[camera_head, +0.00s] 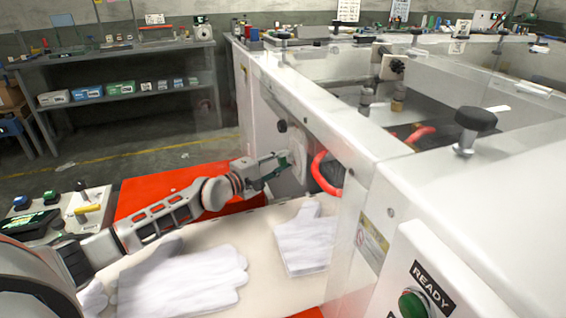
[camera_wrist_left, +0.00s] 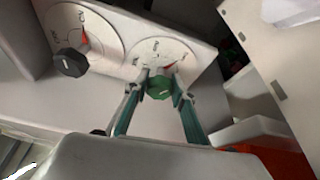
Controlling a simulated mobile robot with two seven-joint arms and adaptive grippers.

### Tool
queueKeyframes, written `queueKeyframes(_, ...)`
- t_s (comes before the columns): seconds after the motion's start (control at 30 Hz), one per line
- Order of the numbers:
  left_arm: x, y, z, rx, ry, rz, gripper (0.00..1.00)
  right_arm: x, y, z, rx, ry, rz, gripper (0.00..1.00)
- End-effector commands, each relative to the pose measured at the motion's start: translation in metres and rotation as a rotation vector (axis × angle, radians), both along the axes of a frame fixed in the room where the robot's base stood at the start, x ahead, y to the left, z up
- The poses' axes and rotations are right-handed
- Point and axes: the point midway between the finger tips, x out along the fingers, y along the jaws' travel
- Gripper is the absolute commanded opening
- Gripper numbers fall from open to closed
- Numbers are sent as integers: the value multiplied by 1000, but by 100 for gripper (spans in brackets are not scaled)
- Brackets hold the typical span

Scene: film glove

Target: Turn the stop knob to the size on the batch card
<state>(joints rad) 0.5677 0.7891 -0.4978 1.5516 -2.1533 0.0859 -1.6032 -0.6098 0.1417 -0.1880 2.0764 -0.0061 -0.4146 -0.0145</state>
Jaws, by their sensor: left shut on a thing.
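My left gripper (camera_head: 283,165) reaches to the side of the white machine. In the left wrist view my left gripper (camera_wrist_left: 160,82) is shut on a green knob (camera_wrist_left: 160,88), one finger on each side of it. The green knob sits on a round white dial (camera_wrist_left: 150,50) with small marks and a red pointer at its upper right. A second dial beside it carries a black knob (camera_wrist_left: 70,63) and a red mark. The black knob also shows in the head view (camera_head: 282,126). I cannot make out a batch card. My right gripper is not in view.
White gloves (camera_head: 185,279) (camera_head: 306,238) lie on the pale belt (camera_head: 262,225) below my arm. A red curved tube (camera_head: 320,175) is just right of my gripper. A control box (camera_head: 60,215) stands at left, and a READY panel (camera_head: 432,285) at front right.

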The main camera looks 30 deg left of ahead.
Motion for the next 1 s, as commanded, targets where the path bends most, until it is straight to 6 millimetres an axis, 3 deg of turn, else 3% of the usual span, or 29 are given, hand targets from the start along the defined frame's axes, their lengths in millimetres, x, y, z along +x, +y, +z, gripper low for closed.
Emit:
queueKeyframes(0.43,0,1,0,11,-8,1,3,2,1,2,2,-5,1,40)
queueKeyframes(0.47,0,1,0,11,-8,1,27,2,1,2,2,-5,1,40)
queueKeyframes(0.53,0,1,0,11,-8,1,42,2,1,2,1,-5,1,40)
queueKeyframes(1.0,-7,2,-1,8,-6,0,42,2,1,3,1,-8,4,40)
